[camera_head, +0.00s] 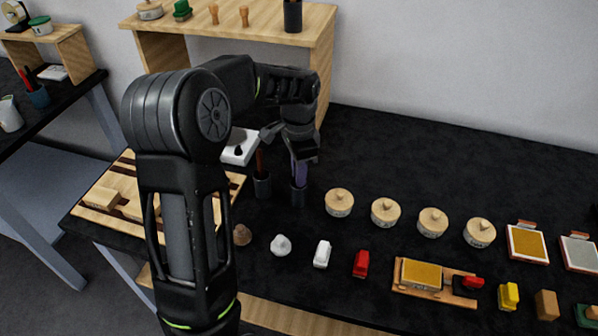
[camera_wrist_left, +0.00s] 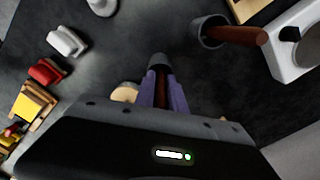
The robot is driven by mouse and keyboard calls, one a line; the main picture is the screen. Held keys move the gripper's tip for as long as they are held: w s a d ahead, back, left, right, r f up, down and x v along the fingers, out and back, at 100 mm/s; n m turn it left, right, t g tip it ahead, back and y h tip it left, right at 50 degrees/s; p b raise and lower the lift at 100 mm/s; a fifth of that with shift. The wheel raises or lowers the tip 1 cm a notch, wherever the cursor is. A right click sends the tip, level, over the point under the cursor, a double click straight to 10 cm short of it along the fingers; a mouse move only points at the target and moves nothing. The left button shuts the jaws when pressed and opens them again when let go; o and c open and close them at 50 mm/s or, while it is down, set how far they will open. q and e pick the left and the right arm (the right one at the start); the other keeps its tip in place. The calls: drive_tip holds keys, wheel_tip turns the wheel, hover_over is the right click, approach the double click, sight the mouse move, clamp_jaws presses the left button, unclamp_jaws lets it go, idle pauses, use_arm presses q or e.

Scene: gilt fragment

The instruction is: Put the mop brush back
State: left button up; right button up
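My left gripper (camera_head: 300,176) points down over the black table, and its purple fingers close around a red-brown handle, seen in the left wrist view (camera_wrist_left: 162,82). I take this as the mop brush (camera_wrist_left: 160,73). A dark grey cup-like piece (camera_head: 298,196) is right below the fingertips; it also shows in the wrist view (camera_wrist_left: 161,59). I cannot tell whether it is a holder or the brush's own end. To its left stands a dark cup (camera_head: 262,188) with another brown handle (camera_head: 259,160) leaning in it; this cup also shows in the wrist view (camera_wrist_left: 204,36). My right gripper is out of view.
A white box (camera_head: 239,147) is behind the left cup. A wooden board (camera_head: 92,212) lies at left. Several round wooden-lidded pots (camera_head: 385,212) stand to the right, with small stamps and a red block (camera_head: 361,264) in front. A wooden shelf (camera_head: 160,45) stands behind my arm.

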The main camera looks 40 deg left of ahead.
use_arm(q)
drive_tip(key=o, duration=0.4)
drive_tip(key=shift+r, duration=0.45)
wheel_tip(320, 180, up, 12)
drive_tip(key=shift+f+b, duration=0.25)
drive_tip(key=shift+b, duration=0.05)
idle(0.3)
